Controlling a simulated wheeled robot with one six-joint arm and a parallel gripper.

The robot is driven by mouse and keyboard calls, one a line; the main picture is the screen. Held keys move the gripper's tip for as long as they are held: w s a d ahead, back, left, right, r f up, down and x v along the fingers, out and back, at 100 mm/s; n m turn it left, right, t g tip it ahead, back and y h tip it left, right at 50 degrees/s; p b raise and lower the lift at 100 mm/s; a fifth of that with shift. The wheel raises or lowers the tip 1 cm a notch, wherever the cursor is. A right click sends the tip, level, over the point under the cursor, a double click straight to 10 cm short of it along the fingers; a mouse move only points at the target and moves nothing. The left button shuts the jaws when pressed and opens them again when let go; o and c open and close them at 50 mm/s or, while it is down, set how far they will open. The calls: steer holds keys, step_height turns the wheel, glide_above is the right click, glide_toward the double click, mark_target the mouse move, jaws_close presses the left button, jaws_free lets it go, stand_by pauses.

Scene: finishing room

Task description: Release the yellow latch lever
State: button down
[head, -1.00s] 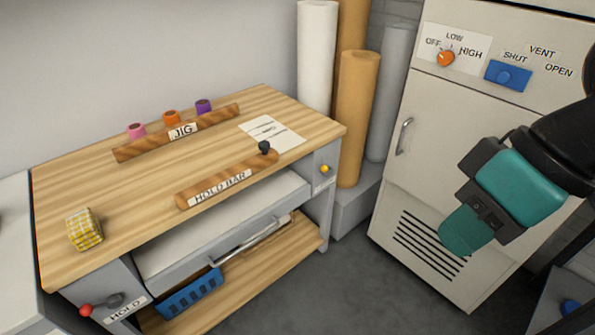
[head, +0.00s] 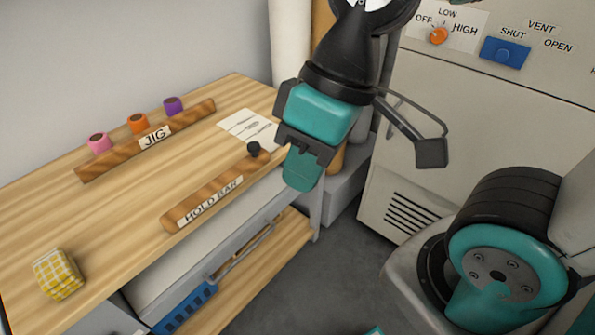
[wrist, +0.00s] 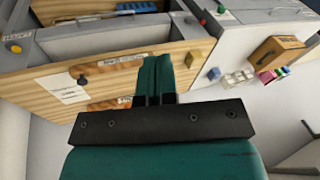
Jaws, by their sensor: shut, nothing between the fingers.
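My gripper is shut and empty, pointing down in front of the bench's right corner. In the wrist view my gripper's fingers (wrist: 155,70) are together over the bench, well to the right of the yellow knob and apart from it.
The wooden bench (head: 120,215) carries the hold bar (head: 212,197) with a black knob, the jig (head: 145,142) with coloured spools, a paper sheet and a yellow checked block (head: 58,273). A cabinet (head: 455,100) stands at the right. Grey floor between is clear.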

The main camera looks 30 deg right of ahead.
steer(key=w+d+f+n+t+h+b, duration=0.1)
steer(key=w+d+f+t+b, duration=0.3)
steer(key=w+f+b, duration=0.5)
steer(key=w+d+f+n+t+h+b, duration=0.15)
steer(key=w+d+f+t+b, duration=0.25)
steer(key=w+f+b, duration=0.5)
steer(key=w+d+f+n+t+h+b, duration=0.1)
steer(key=w+d+f+t+b, duration=0.35)
steer(key=f+b, duration=0.75)
steer(key=d+f+n+t+b, duration=0.3)
steer(key=d+f+n+b, duration=0.1)
steer(key=f+b, duration=0.3)
steer(key=w+d+f+n+t+h+b, duration=0.1)
steer(key=d+f+n+t+b, duration=0.2)
steer(key=f+n+b, duration=0.3)
steer(key=w+d+f+n+t+h+b, duration=0.1)
steer(key=d+f+n+t+b, duration=0.3)
steer(key=f+b, duration=0.6)
steer(key=n+b, duration=0.2)
steer(key=b, duration=0.1)
steer(key=shift+d+f+t, duration=0.15)
steer(key=shift+d+t, duration=0.2)
steer(key=shift+w, duration=0.1)
